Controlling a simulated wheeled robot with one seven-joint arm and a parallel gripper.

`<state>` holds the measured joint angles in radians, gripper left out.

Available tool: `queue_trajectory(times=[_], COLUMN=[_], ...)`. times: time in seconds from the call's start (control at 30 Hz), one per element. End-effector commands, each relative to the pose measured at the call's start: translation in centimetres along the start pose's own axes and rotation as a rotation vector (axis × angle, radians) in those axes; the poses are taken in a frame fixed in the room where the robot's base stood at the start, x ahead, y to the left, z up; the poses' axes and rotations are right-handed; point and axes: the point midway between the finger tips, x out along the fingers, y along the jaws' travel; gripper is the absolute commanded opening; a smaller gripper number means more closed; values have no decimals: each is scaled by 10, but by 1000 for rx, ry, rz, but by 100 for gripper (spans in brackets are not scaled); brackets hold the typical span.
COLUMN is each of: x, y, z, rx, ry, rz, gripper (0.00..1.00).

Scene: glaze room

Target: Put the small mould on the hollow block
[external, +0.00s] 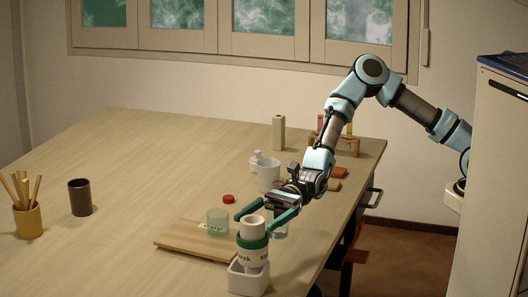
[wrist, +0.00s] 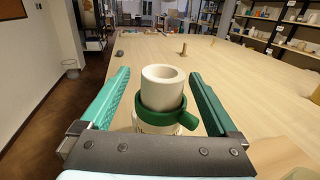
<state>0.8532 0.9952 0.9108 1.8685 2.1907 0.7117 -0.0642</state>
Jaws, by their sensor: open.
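The small mould (external: 253,226) looks like a pale upright cylinder with an open top, a green band with a side tab, and lettering below. It also shows upright in the wrist view (wrist: 162,88). Its lower end meets the white, square hollow block (external: 243,281) near the table's front edge; whether it rests fully in it, I cannot tell. My gripper (external: 259,222) is open, with one teal finger on each side of the mould. In the wrist view (wrist: 162,85) gaps show between the fingers and the pale cylinder. The block is not distinguishable there.
A wooden board (external: 185,241) with a clear glass (external: 217,221) lies just left of the block. A white cup (external: 268,176), a red lid (external: 228,199) and a small white bottle (external: 257,160) stand farther back. A brown cup (external: 80,197) is far left.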

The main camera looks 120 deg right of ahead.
Motion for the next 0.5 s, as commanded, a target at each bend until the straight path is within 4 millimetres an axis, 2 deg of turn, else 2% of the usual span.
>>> queue_trajectory(times=[0.03, 0.2, 0.4, 0.47, 0.5], x=[-12, -44, -63, -65, -65], y=[-1, 0, 1, 8, 18], z=[-4, -3, -1, -3, -6], rx=[-1, -1, -3, -19, -45], ry=[2, 2, 2, 13, 29], rz=[-2, -2, 2, 20, 48], gripper=[95, 95, 95, 95, 95])
